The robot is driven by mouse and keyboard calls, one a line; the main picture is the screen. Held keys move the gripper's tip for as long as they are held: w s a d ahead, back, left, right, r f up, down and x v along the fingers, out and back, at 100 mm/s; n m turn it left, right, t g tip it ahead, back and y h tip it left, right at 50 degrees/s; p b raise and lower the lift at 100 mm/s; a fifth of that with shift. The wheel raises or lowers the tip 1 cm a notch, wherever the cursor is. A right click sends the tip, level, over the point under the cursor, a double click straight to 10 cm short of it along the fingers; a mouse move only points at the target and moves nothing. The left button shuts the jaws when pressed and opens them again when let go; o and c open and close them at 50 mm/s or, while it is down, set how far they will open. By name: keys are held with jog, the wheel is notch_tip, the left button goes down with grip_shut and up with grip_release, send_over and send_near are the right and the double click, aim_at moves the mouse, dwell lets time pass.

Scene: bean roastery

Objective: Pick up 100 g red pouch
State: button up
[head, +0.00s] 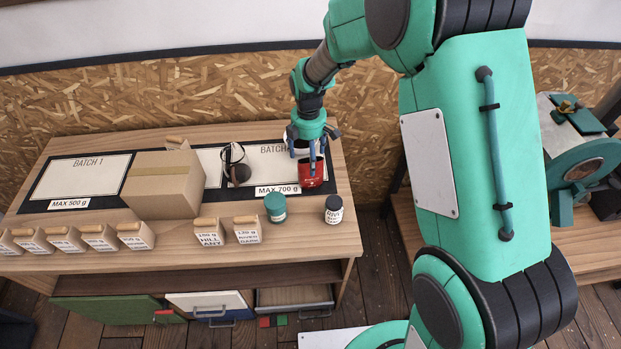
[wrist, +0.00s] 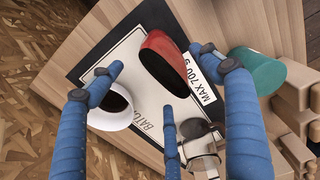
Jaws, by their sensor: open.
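The red pouch (head: 312,180) stands at the right end of the Batch 2 mat (head: 262,166), by the "MAX 700 g" label; its weight marking is not readable. In the wrist view the red pouch (wrist: 158,45) shows a dark top and lies between my spread blue fingers. My gripper (head: 308,158) is open, pointing down just over the pouch. In the wrist view my gripper (wrist: 160,70) has fingertips on both sides of the pouch and a third finger below it. I cannot tell whether any finger touches it.
A white mug (wrist: 108,112) sits close beside my left finger. A teal jar (head: 275,207) and a dark jar (head: 334,211) stand in front of the mat.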

jog(key=shift+f, duration=1.1)
jog(key=shift+f, duration=0.15)
jog(key=shift+s+d+f+b, duration=0.1)
jog(key=shift+f+b, duration=0.3)
jog(key=shift+f, duration=0.85)
jog(key=shift+d+f+b, duration=0.1)
jog(key=shift+f+b, duration=0.25)
jog(key=shift+f, duration=0.9)
jog(key=c, duration=1)
